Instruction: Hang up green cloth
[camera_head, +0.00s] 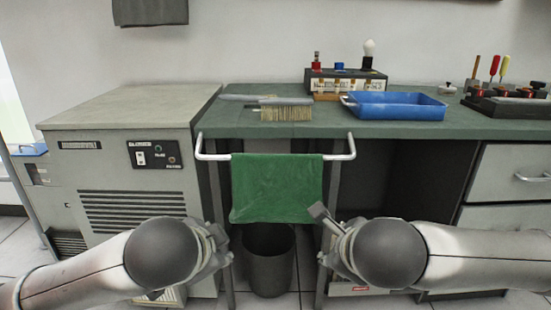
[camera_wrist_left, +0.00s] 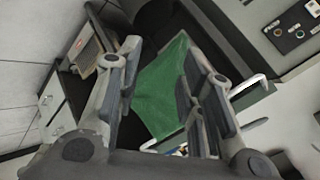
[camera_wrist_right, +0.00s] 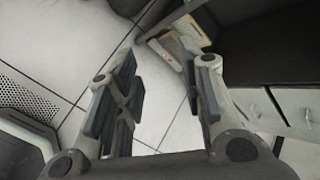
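The green cloth (camera_head: 277,190) hangs draped over the white rail (camera_head: 338,157) on the front of the workbench, its lower edge nearly level. My left gripper (camera_head: 222,242) is low, left of the cloth, its fingers partly hidden by the wrist. In the left wrist view it is open (camera_wrist_left: 162,65), and the cloth (camera_wrist_left: 163,95) shows beyond and between its fingers; I cannot tell any contact. My right gripper (camera_head: 324,235) is just right of the cloth's lower right corner.
A grey bin (camera_head: 268,275) stands on the floor under the cloth. A grey machine cabinet (camera_head: 130,165) is left of the workbench (camera_head: 240,122). A brush (camera_head: 286,111) and a blue tray (camera_head: 398,107) lie on the bench. Drawers (camera_head: 515,175) are at the right.

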